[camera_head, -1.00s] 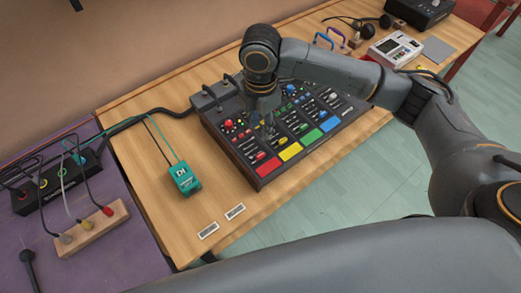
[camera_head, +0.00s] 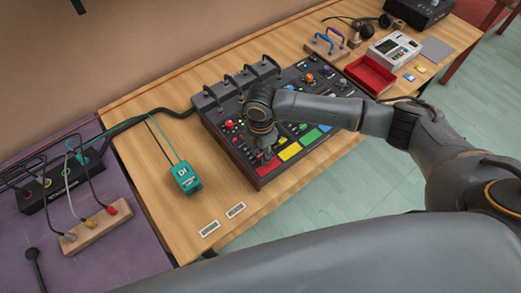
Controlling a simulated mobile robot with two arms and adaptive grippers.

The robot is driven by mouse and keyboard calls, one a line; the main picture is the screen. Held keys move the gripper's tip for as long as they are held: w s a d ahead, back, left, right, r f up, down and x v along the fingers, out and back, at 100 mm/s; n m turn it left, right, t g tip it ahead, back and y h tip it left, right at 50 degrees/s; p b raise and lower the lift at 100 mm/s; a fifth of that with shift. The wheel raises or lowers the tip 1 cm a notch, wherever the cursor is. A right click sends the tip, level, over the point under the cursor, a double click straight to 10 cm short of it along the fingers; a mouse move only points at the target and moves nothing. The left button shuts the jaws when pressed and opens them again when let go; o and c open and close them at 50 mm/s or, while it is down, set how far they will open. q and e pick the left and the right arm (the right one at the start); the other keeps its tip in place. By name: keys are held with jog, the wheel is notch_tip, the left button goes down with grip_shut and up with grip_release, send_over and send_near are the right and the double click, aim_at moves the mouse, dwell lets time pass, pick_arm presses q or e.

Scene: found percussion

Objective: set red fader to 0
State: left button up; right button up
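The mixer (camera_head: 225,138) is a dark console on the wooden table, with coloured knobs, fader rows and a row of red, yellow, green and blue pads along its front. Its red channel is at the left end, with a red knob (camera_head: 229,124) and a red pad (camera_head: 268,169). My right gripper (camera_head: 265,153) points down over this red channel, just behind the red pad. The gripper and wrist cover much of the fader area, so I cannot make out the red fader cap or its position. Whether the fingers are open or shut is unclear. My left gripper is out of view.
A teal DI box (camera_head: 186,179) with cables lies left of the mixer. A red tray (camera_head: 370,75) and a white device (camera_head: 394,48) are at the back right. A purple surface (camera_head: 135,225) on the left holds a cable box. The table's front left is mostly clear.

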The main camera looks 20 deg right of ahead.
jog(key=shift+c, duration=0.4)
grip_shut()
jog(key=shift+w+a+b, duration=0.1)
jog(key=shift+w+a, duration=0.2)
jog(key=shift+w, duration=0.55)
jog(key=shift+w+a+b, duration=0.1)
jog(key=shift+w+a, duration=0.25)
jog(key=shift+w, duration=0.5)
jog(key=shift+w+a+b, duration=0.1)
jog(key=shift+w+a, duration=0.2)
jog(key=shift+w, duration=0.55)
jog(key=shift+o, duration=0.4)
grip_release()
jog(key=shift+s, duration=0.1)
